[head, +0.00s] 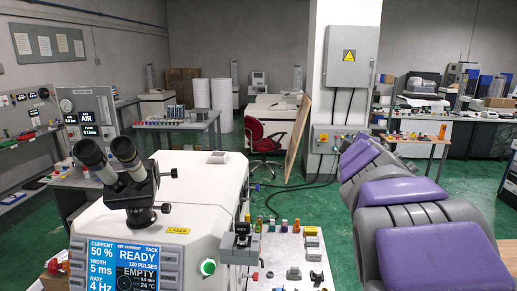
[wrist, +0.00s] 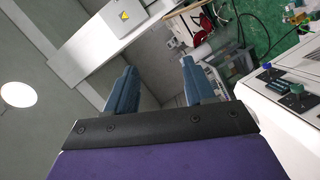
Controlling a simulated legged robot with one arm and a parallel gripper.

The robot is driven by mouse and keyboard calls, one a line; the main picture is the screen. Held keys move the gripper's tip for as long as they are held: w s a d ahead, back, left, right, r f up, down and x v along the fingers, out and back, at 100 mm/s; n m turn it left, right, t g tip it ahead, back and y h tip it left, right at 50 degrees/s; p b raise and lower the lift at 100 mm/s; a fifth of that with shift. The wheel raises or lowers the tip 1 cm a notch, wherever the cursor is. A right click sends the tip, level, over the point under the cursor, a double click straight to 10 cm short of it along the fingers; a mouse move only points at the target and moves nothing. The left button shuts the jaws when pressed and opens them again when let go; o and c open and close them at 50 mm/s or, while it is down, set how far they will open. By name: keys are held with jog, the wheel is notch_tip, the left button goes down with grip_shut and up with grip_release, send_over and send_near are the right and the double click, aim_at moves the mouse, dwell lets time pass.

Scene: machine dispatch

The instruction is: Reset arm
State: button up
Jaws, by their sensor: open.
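My gripper (wrist: 157,92) shows in the wrist view with its two blue-grey fingers spread apart. It is open and nothing is between the fingers. The wrist view is tilted, and the wall, a pillar and the red chair (wrist: 203,22) lie beyond the fingers. In the head view my purple and grey arm links run along the right side, and the gripper itself cannot be made out there.
A white machine (head: 160,215) with a microscope eyepiece (head: 122,175) and a blue READY screen (head: 137,265) stands at front left. Small parts lie on a white table (head: 290,268) beside it. A pillar with a grey electrical box (head: 350,57) stands behind. Green floor (head: 330,205) is open mid-room.

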jog(key=s+f+m+g+b, duration=0.2)
jog(key=s+f+m+g, duration=0.65)
jog(key=s+f, duration=1.3)
jog(key=s+a+f+g+y, duration=0.2)
jog(key=s+a+f+g, duration=0.2)
jog(key=s, duration=0.9)
jog(key=s+a+f+m+g+y, duration=0.1)
jog(key=s+a+f+g, duration=0.3)
jog(key=s, duration=0.9)
jog(key=a+f+y, duration=0.1)
jog(key=a+f, duration=0.2)
jog(key=shift+s+a+f+y+b, duration=0.2)
jog(key=shift+s+f+y+b, duration=0.1)
jog(key=shift+s+b, duration=0.1)
jog(key=shift+m+g, duration=0.25)
jog(key=shift+c, duration=1.1)
